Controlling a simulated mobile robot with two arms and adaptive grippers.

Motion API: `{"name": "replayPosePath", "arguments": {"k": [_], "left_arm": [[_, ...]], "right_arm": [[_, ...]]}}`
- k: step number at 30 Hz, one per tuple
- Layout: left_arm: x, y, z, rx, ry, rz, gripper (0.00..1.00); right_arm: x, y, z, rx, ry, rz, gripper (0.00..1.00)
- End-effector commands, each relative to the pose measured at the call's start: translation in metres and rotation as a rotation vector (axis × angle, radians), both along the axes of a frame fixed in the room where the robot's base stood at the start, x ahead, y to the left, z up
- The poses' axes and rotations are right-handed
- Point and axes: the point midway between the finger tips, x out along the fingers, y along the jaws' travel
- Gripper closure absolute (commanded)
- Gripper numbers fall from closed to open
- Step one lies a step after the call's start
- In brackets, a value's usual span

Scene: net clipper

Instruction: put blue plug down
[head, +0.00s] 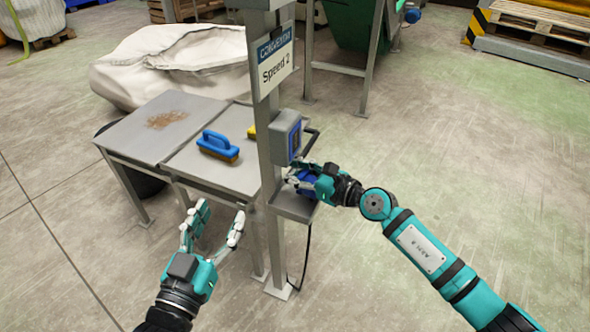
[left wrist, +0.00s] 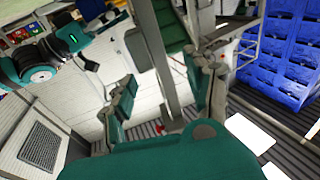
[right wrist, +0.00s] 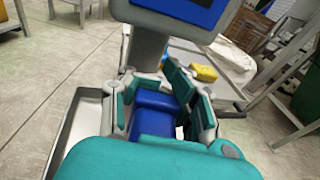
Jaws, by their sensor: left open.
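The blue plug (right wrist: 155,112) is between the fingers of my right gripper (right wrist: 160,95), which is shut on it. It also shows in the head view (head: 308,190), partly hidden by the fingers. It is just above or on the small metal tray (head: 294,209) fixed to the post; I cannot tell if it touches. The tray's rim shows in the right wrist view (right wrist: 72,135). My left gripper (head: 216,224) is open and empty, in front of the table and left of the post.
A grey socket box (head: 285,137) is on the post (head: 265,165), above the tray. A metal table (head: 190,157) left of the post holds a blue-handled brush (head: 218,146) and a yellow object (head: 251,132). A cable (head: 308,250) hangs below the tray.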

Motion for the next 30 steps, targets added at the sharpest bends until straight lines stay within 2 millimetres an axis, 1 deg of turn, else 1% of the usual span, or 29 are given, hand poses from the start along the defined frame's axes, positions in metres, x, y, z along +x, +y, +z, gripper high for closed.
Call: {"name": "replayPosePath", "arguments": {"k": [1, 10, 11, 21, 26, 27, 30], "left_arm": [[0.0, 0.0, 0.001, 0.0, -0.002, 0.0, 0.46], [0.0, 0.0, -0.001, 0.0, 0.005, -0.001, 0.46], [0.0, 0.0, -0.002, 0.0, 0.005, -0.001, 0.46], [0.0, 0.0, -0.005, 0.004, 0.026, 0.0, 0.46], [-0.004, 0.005, -0.031, 0.04, 0.17, 0.01, 0.46], [-0.005, 0.006, -0.037, 0.05, 0.207, 0.013, 0.46], [-0.01, 0.011, -0.055, 0.077, 0.312, 0.019, 0.46]], "right_arm": [[0.0, 0.0, 0.0, 0.0, 0.0, 0.0, 0.91], [0.0, 0.0, 0.0, 0.0, 0.0, 0.0, 0.51], [0.0, 0.0, 0.0, 0.0, 0.0, 0.0, 0.5], [0.0, 0.0, 0.003, 0.0, 0.0, 0.0, 0.5], [0.0, -0.001, 0.011, -0.001, -0.001, 0.0, 0.5], [-0.007, -0.012, 0.01, -0.003, 0.001, -0.002, 0.5], [-0.023, -0.032, 0.013, -0.004, 0.001, -0.002, 0.5]]}}
